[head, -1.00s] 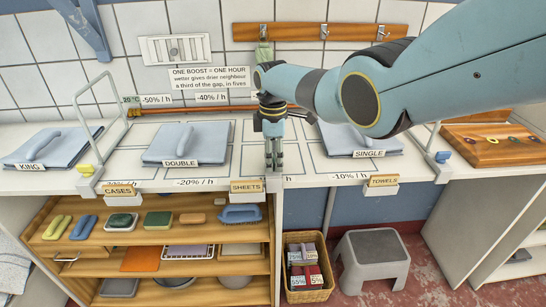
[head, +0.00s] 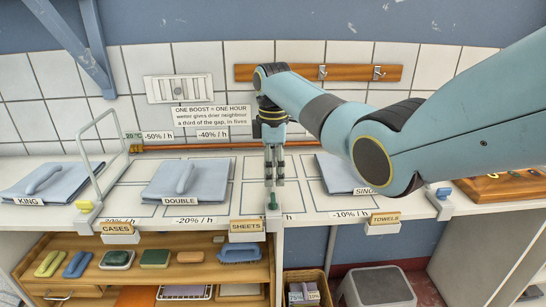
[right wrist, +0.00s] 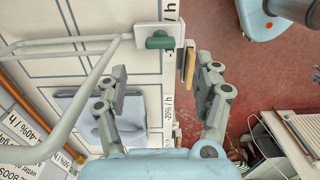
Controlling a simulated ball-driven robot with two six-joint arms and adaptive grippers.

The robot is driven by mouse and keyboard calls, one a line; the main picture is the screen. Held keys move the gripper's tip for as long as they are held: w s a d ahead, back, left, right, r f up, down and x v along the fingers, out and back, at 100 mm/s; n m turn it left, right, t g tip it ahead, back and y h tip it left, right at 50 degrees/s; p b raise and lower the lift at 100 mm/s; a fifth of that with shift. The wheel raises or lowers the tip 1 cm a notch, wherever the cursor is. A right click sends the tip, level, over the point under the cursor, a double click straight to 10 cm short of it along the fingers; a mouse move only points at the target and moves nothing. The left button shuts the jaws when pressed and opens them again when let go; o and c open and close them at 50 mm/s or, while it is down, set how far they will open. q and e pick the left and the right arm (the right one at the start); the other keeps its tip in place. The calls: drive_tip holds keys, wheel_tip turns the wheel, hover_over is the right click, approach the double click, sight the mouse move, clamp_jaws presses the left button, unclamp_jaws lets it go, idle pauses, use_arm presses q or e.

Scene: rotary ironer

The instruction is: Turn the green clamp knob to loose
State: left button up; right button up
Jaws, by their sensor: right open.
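The green clamp knob (head: 272,201) stands at the front edge of the counter, just below my right gripper in the head view. In the right wrist view the knob (right wrist: 159,40) is a short green bar on a white clamp block, its long side across the counter's edge. A wire frame (right wrist: 75,80) runs from that block. My right gripper (head: 274,182) points down with its fingers apart. In the right wrist view the gripper (right wrist: 162,75) is open and empty, and the knob lies beyond its fingertips, untouched. My left gripper is not in view.
Folded cloths lie on the counter (head: 130,200), on the DOUBLE (head: 205,183) and KING (head: 70,183) places and partly hidden on SINGLE. Yellow (head: 84,206) and blue (head: 443,193) knobs sit at other clamps. Sign holders hang on the front edge; a grey stool (head: 378,287) stands below.

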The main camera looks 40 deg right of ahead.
drive_tip(key=shift+r, duration=1.85)
drive_tip(key=shift+f, duration=0.1)
drive_tip(key=s+a+f+g+b, duration=0.1)
drive_tip(key=s+f+g+b, duration=0.15)
drive_tip(key=s+f, duration=0.9)
drive_tip(key=s+a+f+m+g+b, duration=0.1)
drive_tip(key=s+f+b, duration=0.2)
drive_tip(key=s+f, duration=0.8)
drive_tip(key=s+a+f+g+b, duration=0.1)
drive_tip(key=s+f+g+b, duration=0.15)
drive_tip(key=s+f, duration=0.9)
drive_tip(key=s+a+f+m+t+b, duration=0.25)
drive_tip(key=s+f+m+b, duration=0.5)
drive_tip(key=s+f, duration=1.95)
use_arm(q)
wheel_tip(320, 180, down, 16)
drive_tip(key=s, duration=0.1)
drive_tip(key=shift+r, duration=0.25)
use_arm(e)
drive_tip(key=w+m+t, duration=0.1)
drive_tip(key=w+t, duration=0.1)
drive_tip(key=w+m+t, duration=0.2)
drive_tip(key=w, duration=0.1)
drive_tip(key=shift+w+d+f+h, duration=0.15)
drive_tip(key=shift+w+f+h, duration=0.05)
drive_tip(key=shift+h, duration=0.2)
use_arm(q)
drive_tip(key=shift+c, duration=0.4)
use_arm(e)
drive_tip(key=shift+c, duration=0.4)
